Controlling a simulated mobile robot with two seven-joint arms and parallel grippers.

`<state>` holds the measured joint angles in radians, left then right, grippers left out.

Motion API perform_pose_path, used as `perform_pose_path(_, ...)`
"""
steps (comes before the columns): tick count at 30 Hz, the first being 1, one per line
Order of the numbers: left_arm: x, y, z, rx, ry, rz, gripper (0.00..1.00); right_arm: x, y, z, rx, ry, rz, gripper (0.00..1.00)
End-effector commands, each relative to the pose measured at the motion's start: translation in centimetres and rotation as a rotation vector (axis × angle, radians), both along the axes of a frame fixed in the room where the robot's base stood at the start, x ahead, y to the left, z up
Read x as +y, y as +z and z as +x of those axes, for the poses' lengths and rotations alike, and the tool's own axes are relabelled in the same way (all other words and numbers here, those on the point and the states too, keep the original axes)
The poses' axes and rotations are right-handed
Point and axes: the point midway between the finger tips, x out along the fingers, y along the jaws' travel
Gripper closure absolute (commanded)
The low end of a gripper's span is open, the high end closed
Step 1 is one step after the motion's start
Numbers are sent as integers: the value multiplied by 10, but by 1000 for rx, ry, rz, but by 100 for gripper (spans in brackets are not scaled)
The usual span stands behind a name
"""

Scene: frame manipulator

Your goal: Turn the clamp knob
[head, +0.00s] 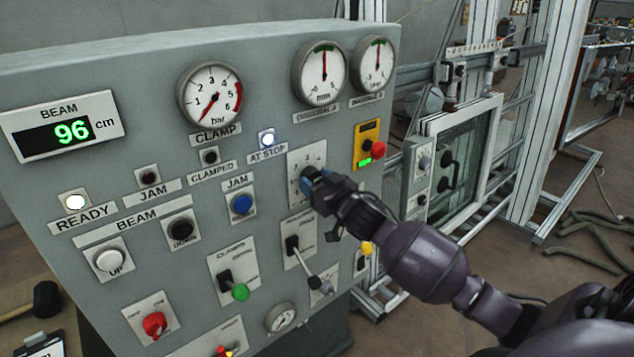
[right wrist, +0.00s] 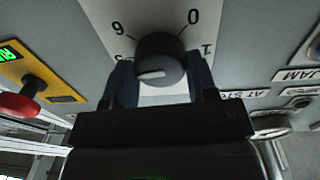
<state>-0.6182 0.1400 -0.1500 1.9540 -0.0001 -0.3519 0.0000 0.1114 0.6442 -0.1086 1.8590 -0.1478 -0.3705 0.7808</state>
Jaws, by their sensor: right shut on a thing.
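A round dark knob (right wrist: 160,58) sits on a pale numbered plate (right wrist: 118,12), seen close up in the right wrist view. The knob has a light pointer mark, and the digits 0, 1 and 6 show around it. My right gripper (right wrist: 162,82) is shut on this knob, one finger at each side. In the head view my right gripper (head: 312,187) reaches the numbered plate (head: 316,158) from the right and hides most of the knob. A gauge labelled CLAMP (head: 210,97) reads near the low end. My left gripper is not in view.
A yellow plate with a red button (head: 378,149) is close to the right of my gripper. An AT STOP lamp (head: 266,139) glows on the left. The BEAM display (head: 66,131) reads 96 cm.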

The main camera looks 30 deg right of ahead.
Motion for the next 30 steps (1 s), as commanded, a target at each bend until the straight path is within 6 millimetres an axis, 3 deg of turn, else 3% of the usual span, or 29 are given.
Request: perform_pose_path(30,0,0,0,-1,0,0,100,-1,-1,0,-74,0,-938,71)
